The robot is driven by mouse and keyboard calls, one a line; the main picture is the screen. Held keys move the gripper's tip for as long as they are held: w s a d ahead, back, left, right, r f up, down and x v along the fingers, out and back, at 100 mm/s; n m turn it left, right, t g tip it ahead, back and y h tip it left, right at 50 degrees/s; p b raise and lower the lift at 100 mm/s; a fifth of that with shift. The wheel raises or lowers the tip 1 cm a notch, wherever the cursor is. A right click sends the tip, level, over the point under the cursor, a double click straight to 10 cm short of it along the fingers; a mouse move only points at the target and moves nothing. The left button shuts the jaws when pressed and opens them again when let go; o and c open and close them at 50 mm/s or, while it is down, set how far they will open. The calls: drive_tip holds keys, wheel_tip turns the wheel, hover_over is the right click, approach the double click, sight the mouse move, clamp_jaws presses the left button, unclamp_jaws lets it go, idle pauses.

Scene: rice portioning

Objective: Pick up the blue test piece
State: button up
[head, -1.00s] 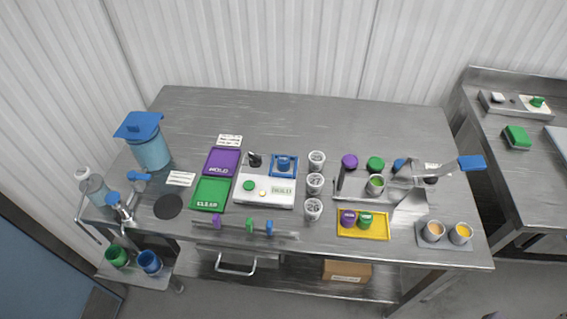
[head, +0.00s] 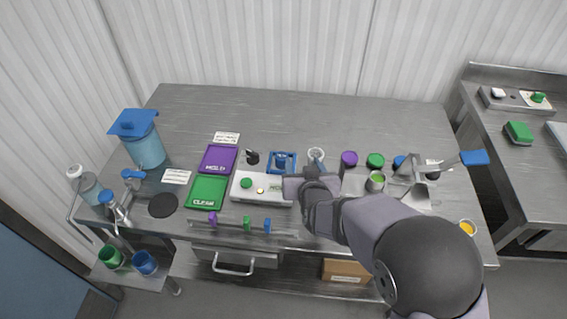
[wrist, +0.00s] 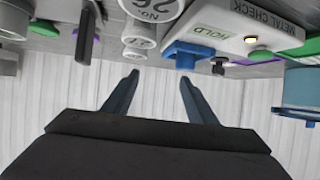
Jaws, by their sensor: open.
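The blue test piece (head: 267,226) appears to be the small upright blue piece at the right end of a strip along the table's front edge. Purple (head: 212,219) and green (head: 247,223) pieces stand to its left. My gripper (head: 295,187) is open, above the table beside the right end of the white check device (head: 252,195), behind and to the right of the blue piece. In the wrist view, the gripper (wrist: 159,77) has its two fingers apart with nothing between them. I cannot make out the front strip in that view.
A blue frame (head: 294,158) with a blue item inside sits behind the device; a white cup (head: 316,154) stands beside it. Purple (head: 223,147) and green (head: 194,203) trays lie left. My arm hides the front right. The rear tabletop is clear.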

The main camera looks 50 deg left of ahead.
sight(282, 155)
drive_tip(key=shift+n+y, duration=0.5)
drive_tip(key=shift+y, duration=0.1)
drive_tip(key=s+a, duration=0.1)
drive_tip(key=s+a+f, duration=0.1)
drive_tip(key=s+a, duration=0.1)
drive_tip(key=shift+s+f, duration=0.1)
drive_tip(key=shift+s, duration=0.1)
drive_tip(key=shift+p+x, duration=0.3)
drive_tip(key=shift+x, duration=0.8)
drive_tip(key=shift+w, duration=0.1)
drive_tip(key=p+x, duration=0.2)
drive_tip(key=x, duration=0.1)
drive_tip(key=shift+a, duration=0.1)
drive_tip(key=shift+x, duration=0.95)
drive_tip(key=shift+f, duration=0.1)
drive_tip(key=c, duration=1.3)
drive_tip(key=shift+o, duration=0.2)
